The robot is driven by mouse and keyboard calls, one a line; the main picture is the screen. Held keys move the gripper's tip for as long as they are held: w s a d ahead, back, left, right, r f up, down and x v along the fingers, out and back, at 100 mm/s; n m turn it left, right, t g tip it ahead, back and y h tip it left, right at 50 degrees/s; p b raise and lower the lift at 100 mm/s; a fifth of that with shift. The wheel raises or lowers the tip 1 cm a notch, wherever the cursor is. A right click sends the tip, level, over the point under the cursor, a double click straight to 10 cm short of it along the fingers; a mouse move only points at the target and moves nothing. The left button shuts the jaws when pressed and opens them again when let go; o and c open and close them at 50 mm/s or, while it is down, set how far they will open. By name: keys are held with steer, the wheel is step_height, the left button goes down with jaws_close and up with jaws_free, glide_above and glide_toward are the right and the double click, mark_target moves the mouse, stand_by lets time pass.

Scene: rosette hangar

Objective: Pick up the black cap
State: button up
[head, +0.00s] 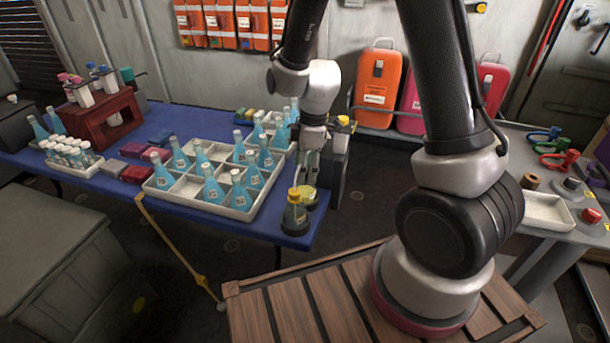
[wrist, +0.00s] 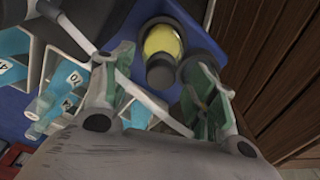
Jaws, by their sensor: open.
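A small dark, round-topped thing that looks like the black cap (wrist: 161,74) shows in the wrist view, beside a round yellow area on a dark body. Whether it sits on that body or next to it, I cannot tell. My gripper (wrist: 158,64) is open, with one green-padded finger on each side of the cap and gaps between. In the head view my gripper (head: 308,172) points down over the blue table's near right corner.
A white divided tray (head: 160,197) with several blue flasks stands left of my gripper. A red test-tube rack (head: 103,118) and a small vial tray (head: 88,168) are farther left. The blue table (head: 270,222) ends just right of the dark flask.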

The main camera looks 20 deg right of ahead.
steer(key=shift+f, duration=0.55)
steer(key=c, duration=0.8)
